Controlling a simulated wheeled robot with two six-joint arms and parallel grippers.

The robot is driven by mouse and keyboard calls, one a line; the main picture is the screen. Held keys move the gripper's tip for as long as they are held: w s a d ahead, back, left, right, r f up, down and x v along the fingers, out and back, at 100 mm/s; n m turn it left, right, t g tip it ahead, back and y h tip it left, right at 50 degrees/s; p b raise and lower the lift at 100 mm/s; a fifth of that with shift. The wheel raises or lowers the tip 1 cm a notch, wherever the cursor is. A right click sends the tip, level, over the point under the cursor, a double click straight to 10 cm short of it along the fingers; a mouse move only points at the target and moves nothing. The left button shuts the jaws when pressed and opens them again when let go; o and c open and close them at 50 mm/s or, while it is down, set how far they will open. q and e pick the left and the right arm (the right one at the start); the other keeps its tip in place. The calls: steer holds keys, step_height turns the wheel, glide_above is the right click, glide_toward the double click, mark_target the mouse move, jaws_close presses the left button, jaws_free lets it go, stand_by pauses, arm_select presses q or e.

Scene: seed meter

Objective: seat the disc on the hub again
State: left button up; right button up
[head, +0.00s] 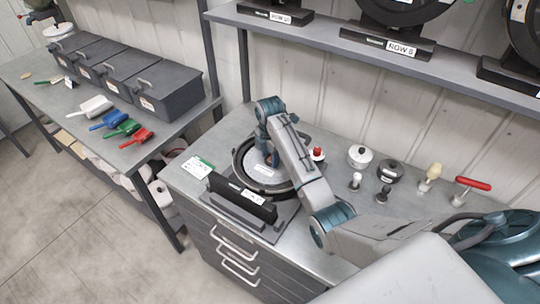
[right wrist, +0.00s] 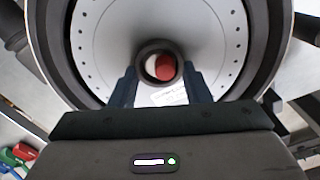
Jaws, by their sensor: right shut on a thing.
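The seed meter's round black housing (head: 240,160) sits on the bench. The pale grey disc (head: 260,171) shows inside its dark ring, partly hidden by my right arm. In the right wrist view the disc (right wrist: 101,45) fills the upper part, with small holes near its rim and a dark collar at its centre. My right gripper (head: 272,158) is over the disc's middle. In the wrist view its two dark fingers (right wrist: 162,80) are shut on the disc's central collar. A red and white piece shows in the collar's opening. Whether the disc touches the hub is hidden. My left gripper is out of view.
A black box (head: 242,198) stands at the meter's front. Right of it on the bench are a red knob (head: 317,154), a white round container (head: 360,156), a dark one (head: 390,171) and a red-handled tool (head: 472,184). A shelf (head: 330,38) overhangs the back.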

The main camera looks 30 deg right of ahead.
steer(key=shift+f, duration=0.45)
stand_by(0.9)
stand_by(0.3)
steer(key=o, duration=1.1)
steer(key=shift+c, duration=0.2)
steer(key=c, duration=0.3)
steer(key=shift+c, duration=0.2)
steer(key=shift+c, duration=1.3)
steer(key=shift+o, duration=1.3)
